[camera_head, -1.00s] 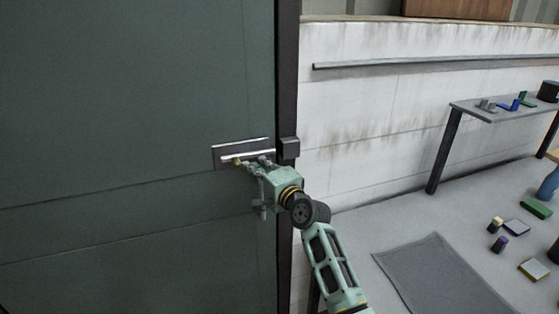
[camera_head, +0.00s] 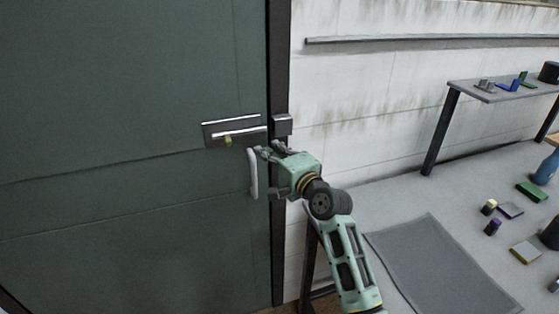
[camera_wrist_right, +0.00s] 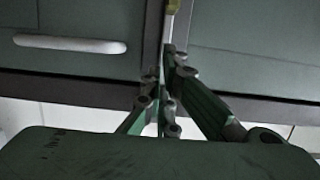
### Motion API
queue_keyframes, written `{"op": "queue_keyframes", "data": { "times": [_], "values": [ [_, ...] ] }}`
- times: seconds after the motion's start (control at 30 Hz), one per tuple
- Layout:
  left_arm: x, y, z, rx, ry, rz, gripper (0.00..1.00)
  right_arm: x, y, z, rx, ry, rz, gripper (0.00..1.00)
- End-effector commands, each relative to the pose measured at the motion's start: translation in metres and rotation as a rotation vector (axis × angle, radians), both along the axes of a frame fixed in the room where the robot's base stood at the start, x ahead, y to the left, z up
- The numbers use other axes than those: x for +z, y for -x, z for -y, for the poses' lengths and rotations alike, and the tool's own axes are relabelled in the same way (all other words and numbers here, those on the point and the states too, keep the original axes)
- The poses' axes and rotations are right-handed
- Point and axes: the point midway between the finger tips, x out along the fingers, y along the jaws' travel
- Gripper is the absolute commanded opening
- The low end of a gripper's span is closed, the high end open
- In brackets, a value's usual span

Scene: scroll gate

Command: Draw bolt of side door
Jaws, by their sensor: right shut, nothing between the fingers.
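The dark green side door (camera_head: 130,100) fills the left of the head view. Its bolt (camera_head: 245,132) is a pale rod on a dark plate, with a small brass knob (camera_head: 227,140). A dark keeper block (camera_head: 283,125) sits on the frame to its right; I cannot tell whether the rod enters it. My right gripper (camera_head: 266,151) is shut and empty, just below the rod's right end and right of the knob. In the right wrist view its fingers (camera_wrist_right: 168,72) are together, and the brass knob (camera_wrist_right: 174,6) shows at the top edge. My left gripper is not in view.
A white vertical door handle (camera_head: 253,174) is just left of my right gripper, below the bolt. A dark door post (camera_head: 278,230) and a white wall (camera_head: 370,100) with a rail (camera_head: 430,40) lie right. A bench (camera_head: 500,92) and scattered floor items stand further right.

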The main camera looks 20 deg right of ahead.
Motion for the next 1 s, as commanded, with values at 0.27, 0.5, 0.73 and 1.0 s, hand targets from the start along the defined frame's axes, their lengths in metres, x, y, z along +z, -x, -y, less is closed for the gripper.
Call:
{"op": "queue_keyframes", "data": {
  "times": [0.27, 0.5, 0.73, 1.0],
  "values": [
    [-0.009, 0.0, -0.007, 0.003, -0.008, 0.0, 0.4, -0.001, 0.034, 0.011, -0.001, 0.0, -0.001, 0.0],
    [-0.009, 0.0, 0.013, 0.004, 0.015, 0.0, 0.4, 0.0, 0.039, 0.012, -0.002, 0.0, -0.001, 0.0],
    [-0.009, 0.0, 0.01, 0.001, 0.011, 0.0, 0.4, -0.004, 0.038, 0.012, -0.003, 0.005, -0.007, 0.0],
    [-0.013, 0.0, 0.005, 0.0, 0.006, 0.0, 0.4, -0.137, 0.041, 0.013, -0.018, 0.203, -0.173, 0.0]
  ]
}}
